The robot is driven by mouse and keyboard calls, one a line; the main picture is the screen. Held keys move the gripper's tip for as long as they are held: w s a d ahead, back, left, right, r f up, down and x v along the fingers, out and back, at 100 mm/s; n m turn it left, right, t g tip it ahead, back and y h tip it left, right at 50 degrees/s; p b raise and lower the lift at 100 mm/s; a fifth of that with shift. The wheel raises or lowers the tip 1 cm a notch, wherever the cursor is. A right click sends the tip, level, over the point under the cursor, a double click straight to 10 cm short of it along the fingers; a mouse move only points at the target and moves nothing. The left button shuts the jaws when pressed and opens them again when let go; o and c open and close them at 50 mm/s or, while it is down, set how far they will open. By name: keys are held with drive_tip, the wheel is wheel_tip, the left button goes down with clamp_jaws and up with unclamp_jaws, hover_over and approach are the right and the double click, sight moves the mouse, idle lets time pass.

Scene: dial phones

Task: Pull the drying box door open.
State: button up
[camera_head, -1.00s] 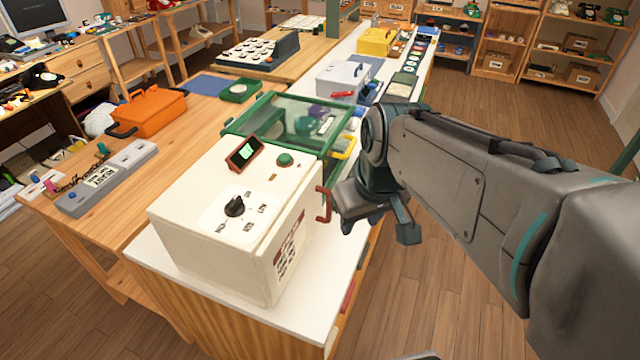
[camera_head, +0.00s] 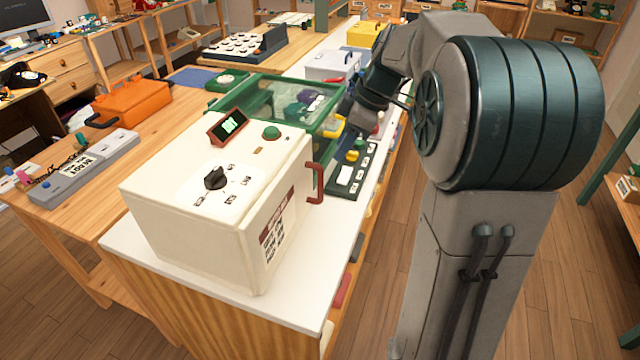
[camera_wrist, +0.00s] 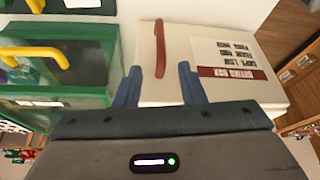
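The drying box (camera_head: 185,220) is a cream box with a dial and a small display on top, standing at the near end of the white counter. Its door (camera_head: 280,225) is the labelled right face, which looks closed. A dark red handle (camera_head: 316,182) sticks out from the door's far side. In the wrist view the red handle (camera_wrist: 160,48) stands out from the door (camera_wrist: 215,85), left of the label. My gripper (camera_wrist: 159,68) is open and empty, its two blue fingers spread below the handle in that picture. In the head view its fingertips are not clear.
A green glass-topped case (camera_head: 285,100) stands just behind the box, and also fills the left of the wrist view (camera_wrist: 60,95). A green keyed panel (camera_head: 350,170) lies beside the case on the counter.

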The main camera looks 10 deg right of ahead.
sight(321, 198)
drive_tip(key=x, duration=1.2)
drive_tip(key=shift+a+f, duration=0.15)
drive_tip(key=shift+f, duration=0.15)
clamp_jaws()
